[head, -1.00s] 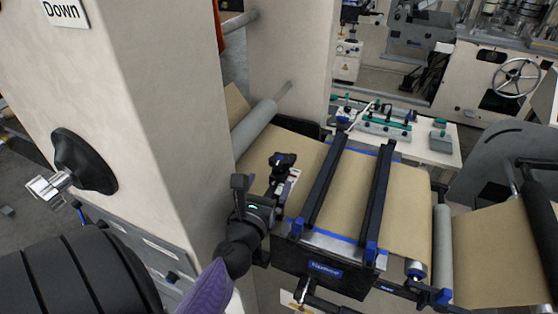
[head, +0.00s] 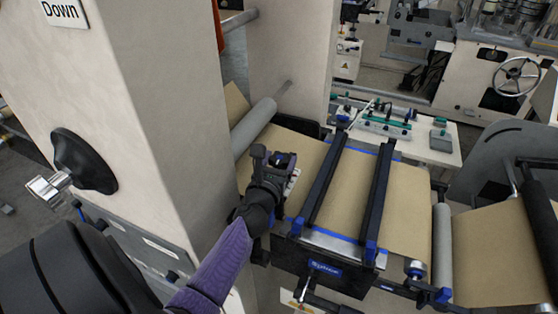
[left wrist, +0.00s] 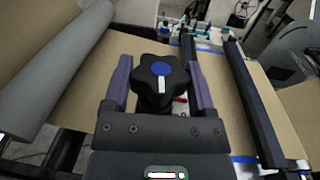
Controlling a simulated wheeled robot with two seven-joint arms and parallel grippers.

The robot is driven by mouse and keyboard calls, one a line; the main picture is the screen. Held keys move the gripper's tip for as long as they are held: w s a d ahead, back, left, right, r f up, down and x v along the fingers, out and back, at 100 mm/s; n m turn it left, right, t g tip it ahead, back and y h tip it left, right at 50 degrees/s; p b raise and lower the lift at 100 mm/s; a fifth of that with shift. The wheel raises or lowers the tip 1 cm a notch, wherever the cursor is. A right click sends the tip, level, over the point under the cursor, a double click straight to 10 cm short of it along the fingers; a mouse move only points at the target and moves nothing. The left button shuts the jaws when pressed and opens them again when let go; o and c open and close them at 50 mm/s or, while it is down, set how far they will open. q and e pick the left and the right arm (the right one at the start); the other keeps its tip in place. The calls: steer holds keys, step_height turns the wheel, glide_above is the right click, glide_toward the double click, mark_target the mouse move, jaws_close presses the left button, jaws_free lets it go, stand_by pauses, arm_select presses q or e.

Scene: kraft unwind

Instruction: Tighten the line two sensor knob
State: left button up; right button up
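The sensor knob (left wrist: 160,80) is a black lobed star knob with a blue cap and a white mark, seen in the left wrist view. It sits between the two fingers of my left gripper (left wrist: 158,88), with a visible gap on each side. In the head view my left gripper (head: 272,160) is over the knob, at the left edge of the brown web, and mostly covers it. My left gripper is open around the knob. My right gripper is not in view.
Brown kraft web (head: 405,210) runs under two dark bars (head: 375,205) with blue ends, right of the knob. A grey roller (head: 254,124) lies behind left. A large beige column (head: 165,100) stands close on the left. A blue-labelled box (head: 315,268) is in front.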

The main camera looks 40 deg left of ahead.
mark_target(278, 159)
arm_select(q)
steer(key=c, duration=0.4)
steer(key=shift+m+t+h, duration=0.3)
steer(key=shift+m+h, duration=0.3)
steer(key=shift+h, duration=0.3)
steer(key=shift+c, duration=0.2)
steer(key=shift+h, duration=0.3)
steer(key=o, duration=1.2)
step_height(278, 159, up, 10)
steer(key=p, duration=1.1)
steer(key=shift+r, duration=0.2)
steer(key=shift+f, duration=0.25)
